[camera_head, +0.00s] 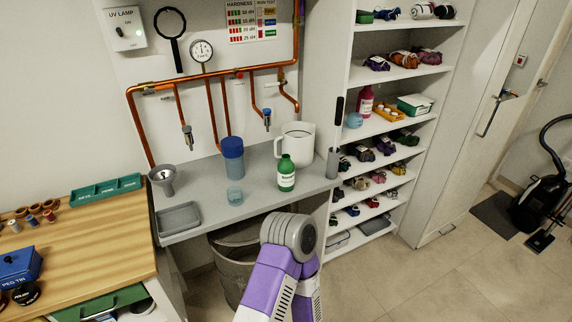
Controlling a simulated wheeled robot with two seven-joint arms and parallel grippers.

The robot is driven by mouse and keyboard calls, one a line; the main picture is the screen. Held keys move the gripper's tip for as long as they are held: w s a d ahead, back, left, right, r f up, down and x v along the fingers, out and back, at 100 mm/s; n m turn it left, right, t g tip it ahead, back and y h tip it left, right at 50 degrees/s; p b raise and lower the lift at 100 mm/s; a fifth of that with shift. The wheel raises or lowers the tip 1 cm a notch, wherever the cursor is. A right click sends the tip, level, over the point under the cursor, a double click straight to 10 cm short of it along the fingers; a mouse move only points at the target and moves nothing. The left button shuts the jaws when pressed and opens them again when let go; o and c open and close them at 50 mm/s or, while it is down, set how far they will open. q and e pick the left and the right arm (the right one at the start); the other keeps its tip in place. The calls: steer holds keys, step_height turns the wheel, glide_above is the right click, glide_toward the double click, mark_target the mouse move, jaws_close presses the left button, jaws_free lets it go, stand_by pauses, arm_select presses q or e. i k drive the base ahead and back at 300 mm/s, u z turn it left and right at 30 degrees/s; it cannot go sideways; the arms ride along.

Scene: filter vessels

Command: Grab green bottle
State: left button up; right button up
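A purple and grey link of one of my arms rises from the bottom middle of the view, in front of the counter and below the bottle. Neither of my grippers shows, and nothing is touching the bottle.
Copper pipes (215,78) run behind. A wire bin (232,268) stands below. Stocked shelves (388,127) stand right; floor at lower right is clear.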

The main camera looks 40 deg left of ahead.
mark_target(285, 166)
steer(key=u, duration=0.75)
steer(key=i, duration=0.8)
steer(key=u, duration=0.85)
